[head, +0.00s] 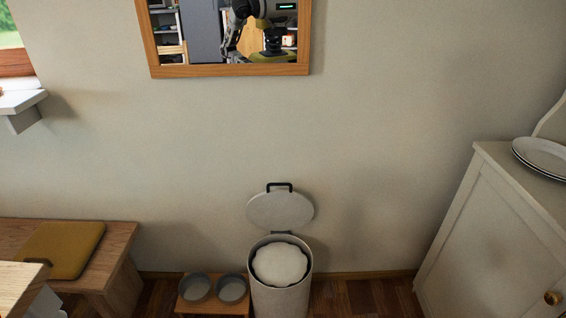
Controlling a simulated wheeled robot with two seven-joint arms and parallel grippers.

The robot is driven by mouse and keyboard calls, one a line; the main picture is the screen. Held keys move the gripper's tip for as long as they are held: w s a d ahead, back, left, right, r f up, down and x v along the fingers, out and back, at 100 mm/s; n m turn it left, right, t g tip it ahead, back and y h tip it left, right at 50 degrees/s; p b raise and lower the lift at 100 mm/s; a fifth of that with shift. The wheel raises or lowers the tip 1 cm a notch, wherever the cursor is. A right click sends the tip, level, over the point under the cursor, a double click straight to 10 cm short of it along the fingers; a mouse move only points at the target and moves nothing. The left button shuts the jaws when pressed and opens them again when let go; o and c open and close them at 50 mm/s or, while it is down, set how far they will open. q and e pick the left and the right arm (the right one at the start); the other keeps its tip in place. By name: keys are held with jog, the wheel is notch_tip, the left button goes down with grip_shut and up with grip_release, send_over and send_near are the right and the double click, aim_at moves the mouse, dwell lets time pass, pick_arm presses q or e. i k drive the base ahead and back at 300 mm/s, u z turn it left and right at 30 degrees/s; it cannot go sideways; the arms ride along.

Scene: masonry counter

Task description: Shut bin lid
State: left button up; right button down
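A pale round bin (281,299) stands on the floor against the wall, low in the middle of the head view. Its lid (280,210) is raised and leans back near the wall, with a black handle (279,185) at its top edge. A white liner or filling (280,265) shows inside the open rim. The bottom of the bin is cut off by the frame. Neither of my grippers is seen directly at the bin.
Left of the bin is a low wooden stand with two grey bowls (231,290). Further left is a wooden bench (123,262) with a yellow cushion (62,250). A white cabinet (490,235) with plates (545,155) stands right. A wood-framed mirror (230,70) hangs above, reflecting part of me.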

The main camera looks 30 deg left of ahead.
aim_at(274, 210)
jog(key=u, duration=0.8)
jog(key=i, duration=1.05)
jog(key=u, duration=1.15)
